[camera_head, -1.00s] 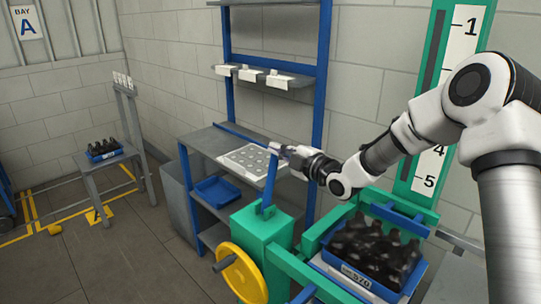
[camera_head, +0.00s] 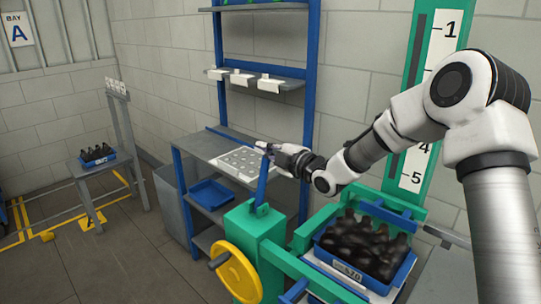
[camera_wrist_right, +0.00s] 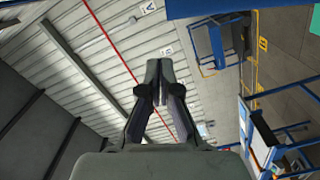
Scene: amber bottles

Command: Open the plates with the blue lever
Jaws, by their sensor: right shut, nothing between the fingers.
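The blue lever (camera_head: 262,186) stands nearly upright on top of a green housing (camera_head: 254,230) in the head view. My right gripper (camera_head: 264,147) is shut and empty, its fingertips at the lever's upper end; I cannot tell whether they touch it. In the right wrist view the closed fingers (camera_wrist_right: 160,68) have nothing between them. Blue bars, perhaps the plates, show behind the crate (camera_head: 392,214) and at its near left (camera_head: 294,292). A blue crate (camera_head: 350,270) of dark bottles (camera_head: 364,245) sits between them. My left gripper is out of view.
A yellow handwheel (camera_head: 237,272) is on the housing's front. Behind stands a shelf bench (camera_head: 205,142) with a white perforated sheet (camera_head: 240,161) and blue tray (camera_head: 211,193). A green scale post (camera_head: 425,100) rises at right. Another bottle crate (camera_head: 98,159) is far left.

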